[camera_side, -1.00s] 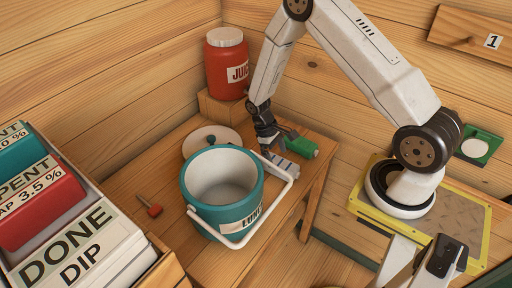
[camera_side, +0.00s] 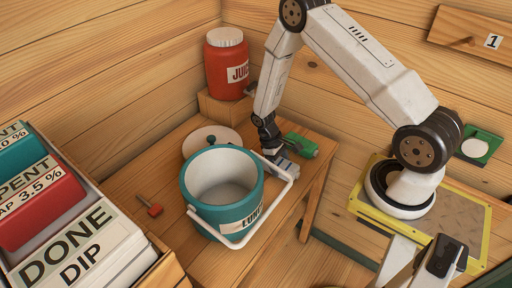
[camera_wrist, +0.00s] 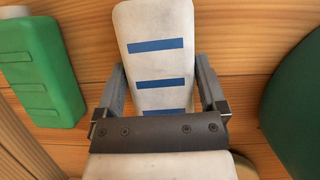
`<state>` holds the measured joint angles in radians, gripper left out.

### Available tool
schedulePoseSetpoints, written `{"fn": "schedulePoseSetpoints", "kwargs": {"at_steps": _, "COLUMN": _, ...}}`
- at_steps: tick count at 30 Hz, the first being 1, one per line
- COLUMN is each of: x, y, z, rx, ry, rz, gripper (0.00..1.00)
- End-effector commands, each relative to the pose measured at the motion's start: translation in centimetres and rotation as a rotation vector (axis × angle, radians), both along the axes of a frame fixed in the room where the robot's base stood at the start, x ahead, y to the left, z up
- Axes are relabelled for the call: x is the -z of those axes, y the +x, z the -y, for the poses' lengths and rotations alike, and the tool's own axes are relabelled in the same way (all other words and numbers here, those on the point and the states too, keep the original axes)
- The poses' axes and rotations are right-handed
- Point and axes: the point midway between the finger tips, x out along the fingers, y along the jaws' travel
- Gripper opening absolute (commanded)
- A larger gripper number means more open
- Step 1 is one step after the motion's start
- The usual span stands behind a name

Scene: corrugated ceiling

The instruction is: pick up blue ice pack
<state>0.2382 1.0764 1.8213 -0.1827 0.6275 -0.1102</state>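The ice pack (camera_wrist: 158,62) is white with blue stripes and lies on the wooden table. In the wrist view it sits between the two fingers of my gripper (camera_wrist: 160,85), with a small gap at each side. My gripper is open around it. In the side view my gripper (camera_side: 274,156) is low over the table, behind the teal bucket's handle, and largely covers the pack (camera_side: 289,169).
A green pack (camera_side: 301,146) lies just right of my gripper in the side view. A white lid (camera_side: 202,137) and a red juice jar (camera_side: 227,67) are behind.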

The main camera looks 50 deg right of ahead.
Motion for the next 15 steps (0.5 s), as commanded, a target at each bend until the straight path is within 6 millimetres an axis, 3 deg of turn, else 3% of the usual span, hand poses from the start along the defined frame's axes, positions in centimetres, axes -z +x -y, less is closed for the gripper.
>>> {"fn": "schedulePoseSetpoints", "kwargs": {"at_steps": 1, "x": -0.01, "y": 0.0, "z": 0.0, "rx": 0.0, "ry": 0.0, "rz": 0.0, "gripper": 0.71}}
{"fn": "schedulePoseSetpoints", "kwargs": {"at_steps": 7, "x": -0.01, "y": 0.0, "z": 0.0, "rx": 0.0, "ry": 0.0, "rz": 0.0, "gripper": 0.08}}
{"fn": "schedulePoseSetpoints", "kwargs": {"at_steps": 8, "x": -0.03, "y": 0.02, "z": 0.01, "rx": 0.0, "ry": 0.0, "rz": 0.0, "gripper": 0.04}}
{"fn": "schedulePoseSetpoints", "kwargs": {"at_steps": 15, "x": -0.06, "y": 0.02, "z": 0.01, "rx": 0.0, "ry": 0.0, "rz": 0.0, "gripper": 0.04}}
